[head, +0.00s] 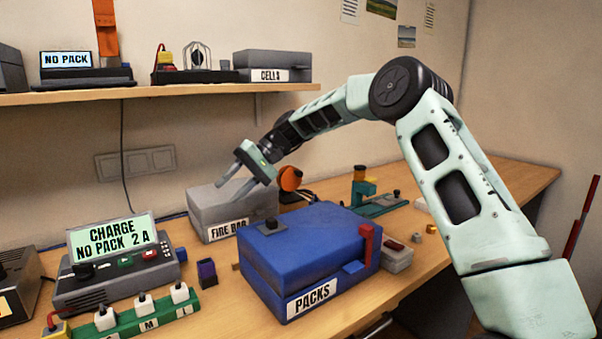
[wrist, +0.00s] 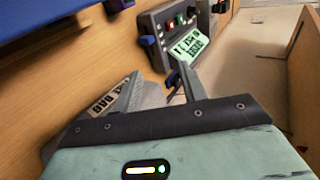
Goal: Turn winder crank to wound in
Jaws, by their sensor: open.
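My gripper (head: 226,193) is open and empty, in front of and over the grey box (head: 204,202) labelled as a fire bag. In the wrist view its two fingers (wrist: 158,77) are apart with nothing between them. An orange round part (head: 290,178) with dark cable beside it stands just right of my gripper, behind the blue box; it may belong to the winder. I cannot make out a crank on it. Its lower part is hidden behind the blue box. The orange part does not show in the wrist view.
The blue packs box (head: 310,247) with a red upright handle stands in front. The charger (head: 118,265) is at the left, behind a green strip (head: 130,318) with white plugs. A teal clamp-like stand (head: 366,192) is farther right. A shelf (head: 150,93) runs above.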

